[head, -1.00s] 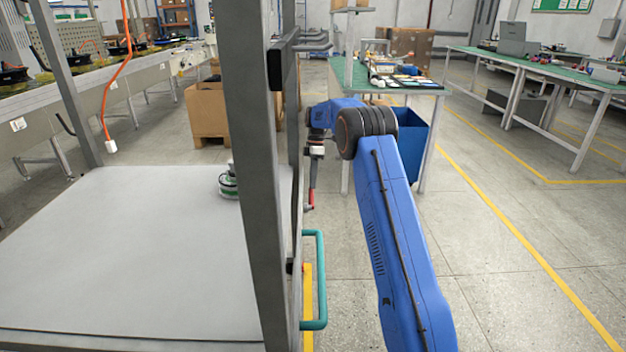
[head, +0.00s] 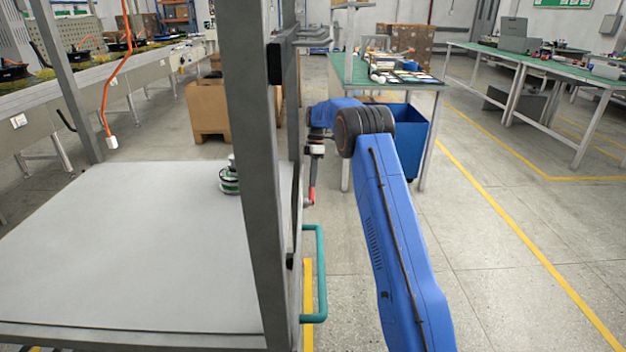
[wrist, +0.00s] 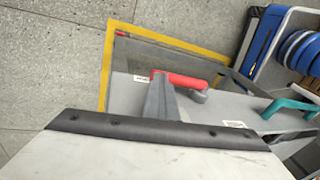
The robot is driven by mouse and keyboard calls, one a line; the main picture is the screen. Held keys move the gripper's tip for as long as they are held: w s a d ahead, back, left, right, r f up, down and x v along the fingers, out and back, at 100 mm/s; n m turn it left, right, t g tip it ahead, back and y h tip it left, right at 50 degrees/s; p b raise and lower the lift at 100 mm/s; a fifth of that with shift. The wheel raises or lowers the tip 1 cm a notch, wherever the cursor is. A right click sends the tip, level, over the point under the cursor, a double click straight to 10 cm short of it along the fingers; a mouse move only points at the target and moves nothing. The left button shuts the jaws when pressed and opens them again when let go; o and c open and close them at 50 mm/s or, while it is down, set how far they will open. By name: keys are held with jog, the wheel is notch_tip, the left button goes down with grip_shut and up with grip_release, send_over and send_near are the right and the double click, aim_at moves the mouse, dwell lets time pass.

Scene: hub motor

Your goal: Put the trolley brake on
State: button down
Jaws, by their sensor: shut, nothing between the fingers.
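The trolley (head: 130,260) fills the left of the head view, with a pale top, grey posts and a teal handle (head: 322,275) on its right side. A red lever (head: 312,195) with a grey pivot shows beside the post, partly hidden. In the wrist view the red lever (wrist: 185,80) lies roughly level in the picture, between two small white labels. My gripper (wrist: 160,82) is shut and empty. Its grey fingertips are at the lever's left end; whether they touch it I cannot tell. In the head view my gripper (head: 313,180) points down beside the trolley.
A green-and-white part (head: 230,176) stands on the trolley top. A blue bin (head: 410,145) and a green-topped bench (head: 400,84) stand beyond my arm. A cardboard box (head: 207,110) is behind the trolley. Open floor lies to the right.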

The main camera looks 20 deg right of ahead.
jog(key=shift+d+f, duration=0.1)
jog(key=shift+f, duration=0.6)
jog(key=shift+w+d+r, duration=0.1)
jog(key=shift+w+r, duration=0.15)
jog(key=shift+r, duration=0.3)
jog(key=v, duration=1.7)
jog(key=shift+r, duration=0.25)
jog(key=shift+s, duration=0.1)
